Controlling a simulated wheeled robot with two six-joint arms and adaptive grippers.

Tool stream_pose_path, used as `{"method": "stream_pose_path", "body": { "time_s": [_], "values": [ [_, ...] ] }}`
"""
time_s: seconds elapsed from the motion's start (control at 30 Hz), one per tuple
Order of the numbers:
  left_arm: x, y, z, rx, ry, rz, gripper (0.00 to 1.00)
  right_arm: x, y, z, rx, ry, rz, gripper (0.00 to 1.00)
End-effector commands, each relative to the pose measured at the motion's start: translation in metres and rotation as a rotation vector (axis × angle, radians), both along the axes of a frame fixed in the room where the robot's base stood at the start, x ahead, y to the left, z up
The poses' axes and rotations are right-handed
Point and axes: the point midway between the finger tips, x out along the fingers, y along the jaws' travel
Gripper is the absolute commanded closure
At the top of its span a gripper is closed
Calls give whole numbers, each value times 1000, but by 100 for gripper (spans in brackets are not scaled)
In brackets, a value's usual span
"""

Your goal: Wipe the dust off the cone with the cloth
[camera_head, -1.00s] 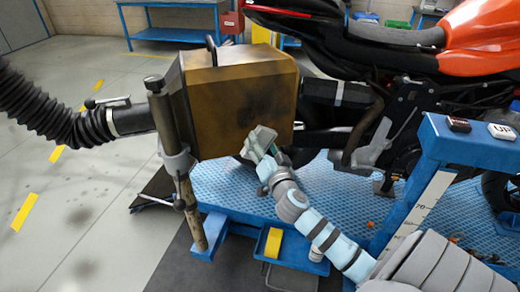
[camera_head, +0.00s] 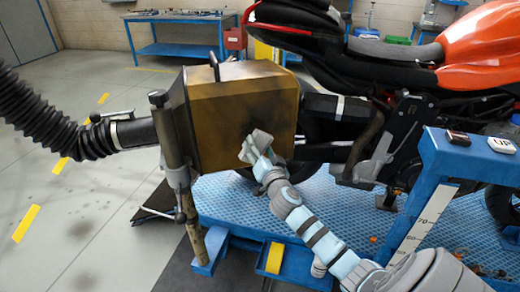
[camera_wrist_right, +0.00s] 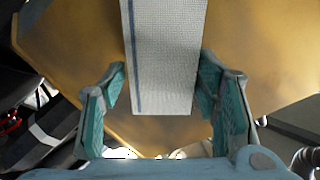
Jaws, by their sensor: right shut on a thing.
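The cone (camera_head: 235,100) is a boxy, brownish-yellow hood with dark smudges of dust on its front face. It is also the tan surface behind the gripper in the right wrist view (camera_wrist_right: 270,50). My right gripper (camera_head: 258,152) is at the lower part of that face, shut on the cloth (camera_head: 252,145). In the right wrist view the cloth (camera_wrist_right: 165,60) is pale and woven with a blue stripe, between the fingers. It lies in front of the cone's face; I cannot tell whether it touches. My left gripper is not in view.
A black ribbed hose (camera_head: 45,125) joins the cone's left side, beside an upright metal post (camera_head: 178,170). A motorcycle (camera_head: 400,60) stands close on the right above a blue lift platform (camera_head: 330,205). A blue frame (camera_head: 440,165) is at right. The floor at left is clear.

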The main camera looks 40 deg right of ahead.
Motion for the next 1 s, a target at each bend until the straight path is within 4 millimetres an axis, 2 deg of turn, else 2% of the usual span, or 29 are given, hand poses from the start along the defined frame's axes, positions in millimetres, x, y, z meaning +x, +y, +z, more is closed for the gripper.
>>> {"method": "stream_pose_path", "body": {
  "time_s": [1.0],
  "values": [
    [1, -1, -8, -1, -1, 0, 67, 17, -7, 0, 0, 0, 0, 66]
  ]
}}
